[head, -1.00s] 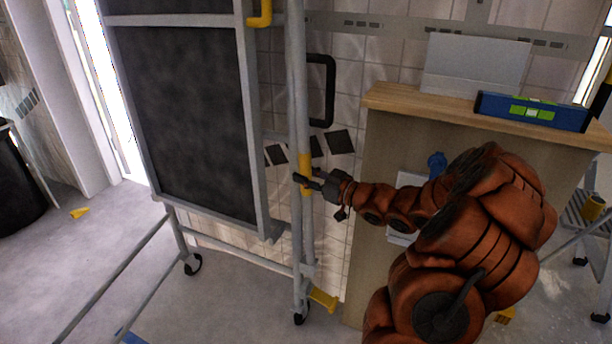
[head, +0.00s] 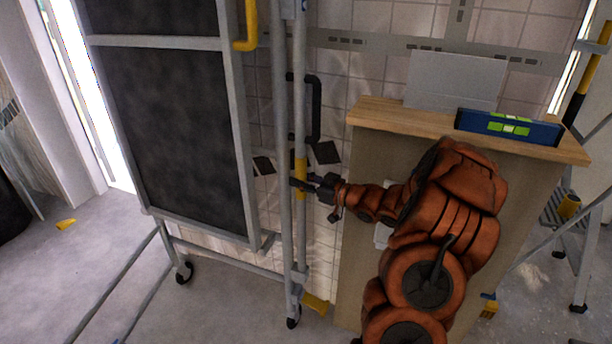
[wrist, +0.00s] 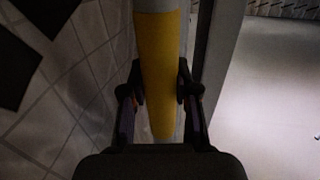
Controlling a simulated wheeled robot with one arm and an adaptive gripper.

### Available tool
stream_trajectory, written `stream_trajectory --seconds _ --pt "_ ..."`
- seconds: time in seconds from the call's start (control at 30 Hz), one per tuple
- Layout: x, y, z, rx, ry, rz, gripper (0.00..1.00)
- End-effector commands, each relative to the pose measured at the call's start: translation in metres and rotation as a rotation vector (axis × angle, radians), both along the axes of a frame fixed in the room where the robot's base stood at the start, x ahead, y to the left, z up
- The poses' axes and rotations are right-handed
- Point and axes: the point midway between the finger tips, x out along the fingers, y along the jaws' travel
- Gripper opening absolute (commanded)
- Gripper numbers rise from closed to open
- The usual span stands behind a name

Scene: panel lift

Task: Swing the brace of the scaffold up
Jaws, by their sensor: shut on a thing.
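The scaffold is a grey tubular frame (head: 283,120) on castors. A grey brace (head: 301,115) with a yellow sleeve stands nearly upright close beside the frame's right post. The yellow sleeve (head: 301,168) is around the brace at about mid-height in the head view and fills the middle of the wrist view (wrist: 158,70). My gripper (head: 303,186) reaches in from the right and is shut on the sleeve. In the wrist view, the dark fingers (wrist: 160,92) lie on both sides of it. The contact faces are partly hidden.
A dark panel (head: 175,130) in a grey frame is left of the brace. A wooden counter (head: 360,118) stands to the right, with a blue level (head: 478,123) and a grey board (head: 445,80) on top. A stepladder (head: 585,240) is at far right. Grey floor (head: 60,270) shows at lower left.

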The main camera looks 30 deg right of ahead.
Motion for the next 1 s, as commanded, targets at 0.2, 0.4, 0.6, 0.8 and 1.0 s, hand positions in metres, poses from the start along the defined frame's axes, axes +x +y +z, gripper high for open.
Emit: stream_trajectory --seconds 0.2,0.4,0.6,0.8,1.0 --pt "0.0048 -0.0041 0.0002 0.010 0.005 -0.007 0.00" --pt "0.0050 -0.0053 0.0011 0.008 0.003 -0.010 0.00" --pt "0.0047 -0.0045 0.0014 0.008 0.001 -0.007 0.51" --pt "0.0049 -0.0017 0.0012 0.008 0.002 -0.002 0.56" --pt "0.0035 -0.0015 0.0010 0.008 0.002 0.000 0.56"
